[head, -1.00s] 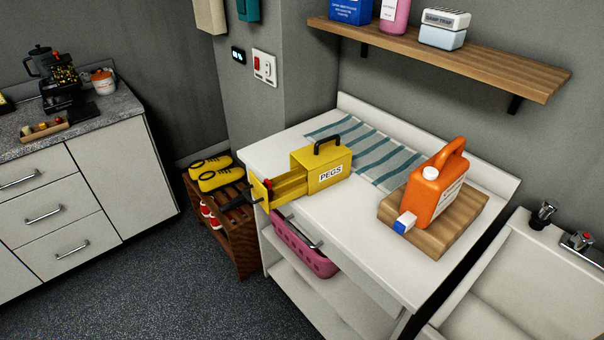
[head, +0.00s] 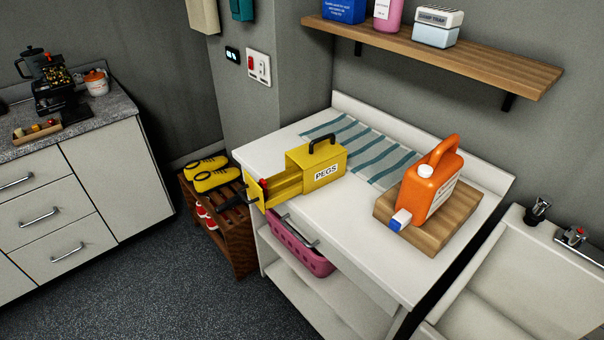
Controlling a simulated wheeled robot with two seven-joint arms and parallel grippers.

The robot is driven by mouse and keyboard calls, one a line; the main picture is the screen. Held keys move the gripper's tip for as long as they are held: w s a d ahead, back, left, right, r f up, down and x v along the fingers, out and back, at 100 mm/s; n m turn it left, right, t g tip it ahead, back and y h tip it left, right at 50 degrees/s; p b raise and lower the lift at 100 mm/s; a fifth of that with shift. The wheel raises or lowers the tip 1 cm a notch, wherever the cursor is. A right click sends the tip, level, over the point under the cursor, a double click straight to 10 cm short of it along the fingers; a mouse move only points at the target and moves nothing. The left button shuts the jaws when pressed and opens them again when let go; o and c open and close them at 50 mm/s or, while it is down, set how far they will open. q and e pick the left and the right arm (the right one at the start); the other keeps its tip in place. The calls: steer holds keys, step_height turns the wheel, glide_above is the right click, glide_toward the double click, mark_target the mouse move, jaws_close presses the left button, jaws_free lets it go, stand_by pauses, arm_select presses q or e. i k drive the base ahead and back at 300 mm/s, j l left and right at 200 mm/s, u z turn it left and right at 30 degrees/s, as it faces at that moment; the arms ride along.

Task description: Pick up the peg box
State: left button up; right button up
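The yellow peg box (head: 331,179), labelled PEGS, stands upright on the white worktop (head: 352,237) near its left edge. It has a black carry handle on top. Its yellow drawer (head: 286,186) is pulled out towards the left, and the drawer front is near or past the worktop's edge. A small red part shows at the drawer front. A dark handle-like piece (head: 234,201) shows just left of the drawer front; I cannot tell what it belongs to. Neither of my grippers shows in the head view.
An orange jug (head: 430,187) stands on a wooden board (head: 455,219) right of the box. A striped cloth (head: 374,150) lies behind. A pink basket (head: 300,250) sits below the worktop. A wooden rack (head: 241,252) with yellow shoes stands left. A wooden shelf (head: 460,62) hangs above.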

mark_target(321, 161)
steer(key=i+j+z, duration=0.1)
steer(key=z, duration=0.6)
steer(key=i+j+z, duration=0.15)
steer(key=j+z, duration=0.15)
steer(key=j, duration=0.15)
steer(key=i+j+z, duration=0.1)
steer(key=j+z, duration=0.2)
steer(key=j, duration=0.15)
steer(key=j+z, duration=0.3)
steer(key=j, duration=0.95)
steer(key=i+j, duration=0.15)
steer(key=j, duration=0.6)
steer(key=k, duration=0.5)
